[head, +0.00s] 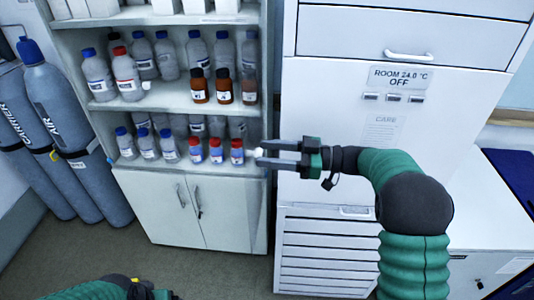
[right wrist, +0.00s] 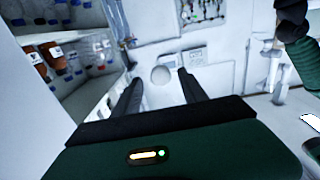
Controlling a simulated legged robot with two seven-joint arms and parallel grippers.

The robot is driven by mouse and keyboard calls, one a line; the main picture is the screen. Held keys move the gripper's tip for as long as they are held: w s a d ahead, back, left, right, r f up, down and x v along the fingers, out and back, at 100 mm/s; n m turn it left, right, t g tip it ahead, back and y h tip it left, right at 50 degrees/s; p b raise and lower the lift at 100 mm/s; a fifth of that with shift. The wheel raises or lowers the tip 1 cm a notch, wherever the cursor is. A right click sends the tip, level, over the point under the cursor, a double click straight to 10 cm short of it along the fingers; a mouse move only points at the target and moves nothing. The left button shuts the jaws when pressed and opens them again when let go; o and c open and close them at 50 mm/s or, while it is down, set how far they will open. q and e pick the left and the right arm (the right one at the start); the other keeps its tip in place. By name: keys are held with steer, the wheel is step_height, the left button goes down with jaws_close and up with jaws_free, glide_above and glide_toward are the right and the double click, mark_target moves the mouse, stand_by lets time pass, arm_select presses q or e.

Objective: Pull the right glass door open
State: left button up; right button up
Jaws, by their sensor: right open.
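The white shelf cabinet (head: 205,14) stands left of centre in the head view. I cannot clearly make out a glass pane across its shelves, nor tell whether the door is ajar. My right gripper (head: 261,154) comes in from the right, fingers pointing left at the cabinet's right edge. It is open, with a small pale knob-like spot at its tips. In the right wrist view a round white knob (right wrist: 161,74) shows between the two spread fingers; contact cannot be told. My left gripper (head: 160,293) is low at the bottom left edge, mostly cut off.
Grey gas cylinders (head: 75,130) stand left. A tall white instrument stack (head: 335,90) stands close right of the cabinet, behind my right arm. Floor (head: 205,270) in front is clear.

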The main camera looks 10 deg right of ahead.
steer(key=b+v, duration=0.4)
steer(key=v, duration=1.3)
steer(key=shift+w+d+f, duration=0.1)
steer(key=shift+f, duration=0.05)
